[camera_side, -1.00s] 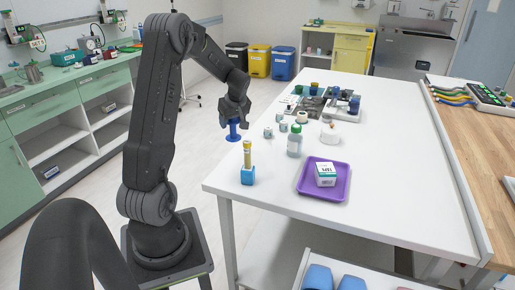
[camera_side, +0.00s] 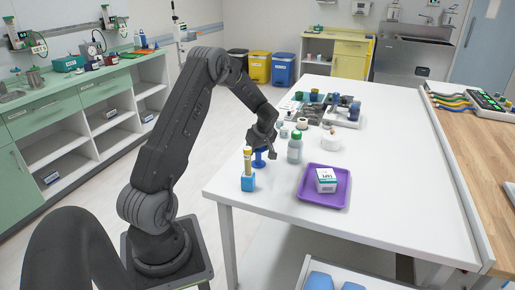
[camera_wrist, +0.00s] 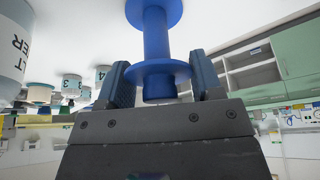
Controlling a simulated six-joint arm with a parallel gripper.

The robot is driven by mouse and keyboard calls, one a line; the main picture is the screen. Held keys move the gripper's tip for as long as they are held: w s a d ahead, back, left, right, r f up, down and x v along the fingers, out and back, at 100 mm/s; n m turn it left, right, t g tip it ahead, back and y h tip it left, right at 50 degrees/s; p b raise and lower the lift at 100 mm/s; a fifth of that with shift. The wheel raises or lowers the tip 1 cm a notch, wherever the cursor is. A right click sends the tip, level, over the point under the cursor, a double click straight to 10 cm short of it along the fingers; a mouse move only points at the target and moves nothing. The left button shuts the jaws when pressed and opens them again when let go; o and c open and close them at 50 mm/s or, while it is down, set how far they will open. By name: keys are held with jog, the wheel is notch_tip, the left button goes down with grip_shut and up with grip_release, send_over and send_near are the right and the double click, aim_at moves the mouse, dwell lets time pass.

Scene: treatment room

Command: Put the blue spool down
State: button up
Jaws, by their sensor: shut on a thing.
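The blue spool (camera_side: 259,162) is in my gripper (camera_side: 262,147) at the near left part of the white table. In the wrist view the spool (camera_wrist: 156,40) stands between my two fingers, which are shut on it near one flange; its other flange is at the top edge. The spool looks upright in the side view. I cannot tell whether its lower flange touches the table top. My gripper hides part of it from the side.
A yellow-capped tube in a blue block (camera_side: 248,183) stands just left of the spool. A green-capped bottle (camera_side: 295,148) stands to its right. A purple tray (camera_side: 310,197) holds a small box. Several small jars stand behind. The white table (camera_side: 400,160) is clear on the right.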

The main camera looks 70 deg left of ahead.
jog(key=shift+f, duration=0.1)
jog(key=o, duration=0.9)
